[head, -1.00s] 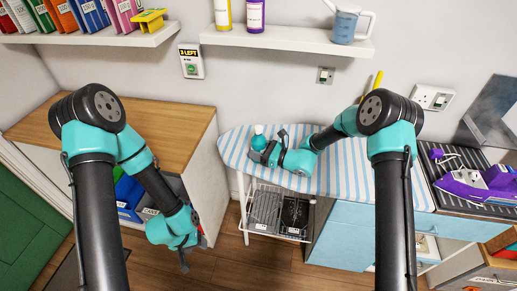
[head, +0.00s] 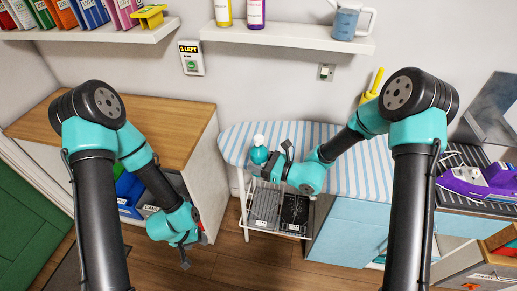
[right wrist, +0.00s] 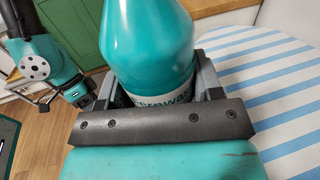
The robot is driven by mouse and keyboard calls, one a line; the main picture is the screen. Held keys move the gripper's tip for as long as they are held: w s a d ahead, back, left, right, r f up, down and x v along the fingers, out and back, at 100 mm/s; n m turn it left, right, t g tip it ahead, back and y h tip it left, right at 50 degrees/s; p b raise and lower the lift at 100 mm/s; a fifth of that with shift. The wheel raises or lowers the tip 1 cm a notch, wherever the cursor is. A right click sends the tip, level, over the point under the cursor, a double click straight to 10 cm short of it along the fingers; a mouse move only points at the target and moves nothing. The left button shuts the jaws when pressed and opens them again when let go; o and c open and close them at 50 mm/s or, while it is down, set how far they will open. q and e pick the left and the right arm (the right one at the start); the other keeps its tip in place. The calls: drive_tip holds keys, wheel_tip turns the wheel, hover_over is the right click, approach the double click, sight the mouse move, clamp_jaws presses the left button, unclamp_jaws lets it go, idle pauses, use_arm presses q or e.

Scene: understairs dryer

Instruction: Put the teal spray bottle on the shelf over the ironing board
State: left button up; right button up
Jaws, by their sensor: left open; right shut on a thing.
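The teal spray bottle (head: 259,154) with a white top is at the front left edge of the striped ironing board (head: 345,170). My right gripper (head: 270,160) is shut on it. In the right wrist view the teal bottle (right wrist: 150,40) fills the space between the fingers (right wrist: 155,85); its label is partly covered. I cannot tell its height above the board. The white shelf (head: 290,38) over the board is on the wall. My left gripper (head: 187,245) is open and empty, low in front of the wooden-topped cabinet.
The shelf holds a yellow bottle (head: 223,12), a purple bottle (head: 256,14) and a blue jug (head: 347,20); its middle is bare. A yellow-handled item (head: 372,85) stands behind my right arm. A wire rack (head: 280,208) is under the board. A purple object (head: 470,182) lies at right.

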drive_tip(key=shift+s+r, duration=0.15)
drive_tip(key=shift+s, duration=1)
drive_tip(key=shift+s+r, duration=0.1)
drive_tip(key=shift+s, duration=1.05)
